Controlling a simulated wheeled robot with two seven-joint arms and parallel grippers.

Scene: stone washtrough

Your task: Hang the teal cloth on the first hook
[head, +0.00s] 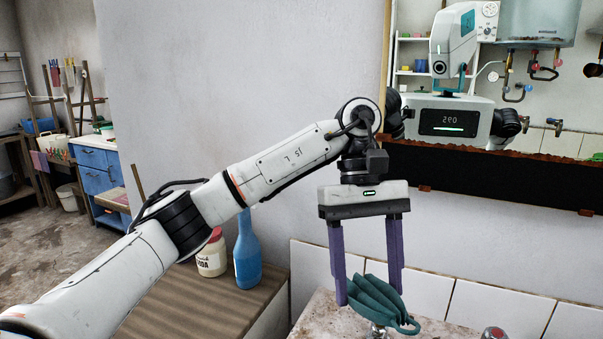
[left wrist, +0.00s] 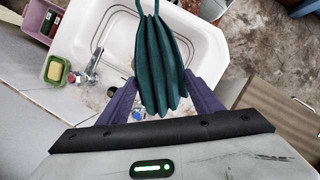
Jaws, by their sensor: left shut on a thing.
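The teal cloth (head: 372,298) hangs in folds between the purple fingers of my left gripper (head: 368,291), with a loop of it at the lower right. In the left wrist view the cloth (left wrist: 160,65) shows as several dark green pleats, with a loop at the top, and my left gripper (left wrist: 158,98) is shut on it. The gripper points down, above the pale stone trough top (head: 325,318). No hook can be made out clearly in either view. My right gripper is not in view.
A mirror (head: 560,140) on the wall reflects my head and body. A blue bottle (head: 246,255) and a white jar (head: 211,254) stand on a wooden surface at left. The left wrist view shows a white basin (left wrist: 205,42), a tap (left wrist: 92,67) and a green soap dish (left wrist: 57,70).

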